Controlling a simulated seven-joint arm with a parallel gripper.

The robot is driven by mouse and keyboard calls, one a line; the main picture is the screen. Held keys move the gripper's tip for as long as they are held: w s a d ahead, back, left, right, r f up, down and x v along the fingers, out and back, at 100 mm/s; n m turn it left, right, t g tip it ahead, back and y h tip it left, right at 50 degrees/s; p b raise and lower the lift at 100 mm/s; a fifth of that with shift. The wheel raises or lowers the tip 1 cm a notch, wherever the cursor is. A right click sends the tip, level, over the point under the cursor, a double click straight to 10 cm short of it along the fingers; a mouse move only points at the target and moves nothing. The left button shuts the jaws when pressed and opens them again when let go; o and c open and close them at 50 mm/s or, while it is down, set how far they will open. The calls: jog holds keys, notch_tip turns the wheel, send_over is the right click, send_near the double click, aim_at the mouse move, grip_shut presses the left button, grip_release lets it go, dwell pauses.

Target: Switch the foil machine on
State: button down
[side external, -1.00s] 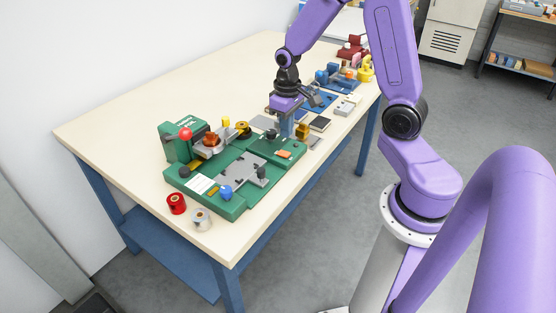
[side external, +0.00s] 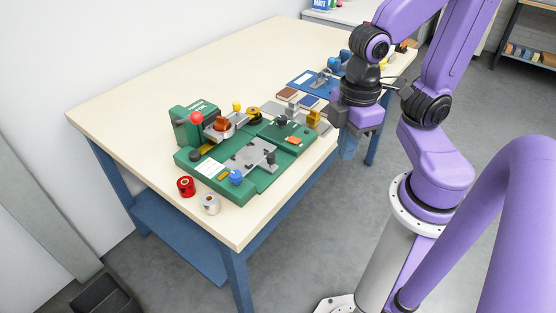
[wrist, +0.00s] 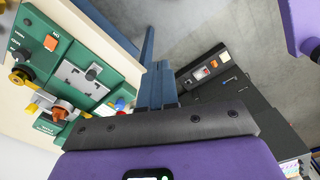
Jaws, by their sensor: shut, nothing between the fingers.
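The green foil machine (side external: 262,183) stands on the table with a red ball knob (side external: 196,118), a copper-coloured block (side external: 221,125) and a blue knob (side external: 236,177). A small orange part (side external: 293,139) sits on its right half. In the wrist view the machine (wrist: 113,53) is at the left, with an orange part (wrist: 50,42) on it. My gripper (side external: 347,155) is shut and empty, right of the machine, around the table's front edge. Whether any switch is on cannot be told.
In the wrist view a long dark unit (wrist: 207,70) with a small red-and-white part and an orange part lies beyond my fingers. A red spool (side external: 186,187) and a silver spool (side external: 211,204) stand by the machine. The pale tabletop (side external: 150,115) is clear behind it.

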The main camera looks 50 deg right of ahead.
jog(key=shift+s+r+n, duration=0.15)
jog(key=shift+s+n, duration=0.15)
jog(key=shift+s, duration=0.4)
jog(key=shift+w, duration=0.1)
jog(key=n+g, duration=0.2)
jog(key=n, duration=0.3)
send_over(298, 141)
jog(key=w, duration=0.2)
notch_tip(298, 141, down, 2)
jog(key=shift+w+f, duration=0.1)
jog(key=shift+f, duration=0.05)
jog(key=f, duration=0.4)
jog(key=s+f, duration=0.1)
jog(key=f, duration=0.9)
jog(key=shift+s, duration=0.35)
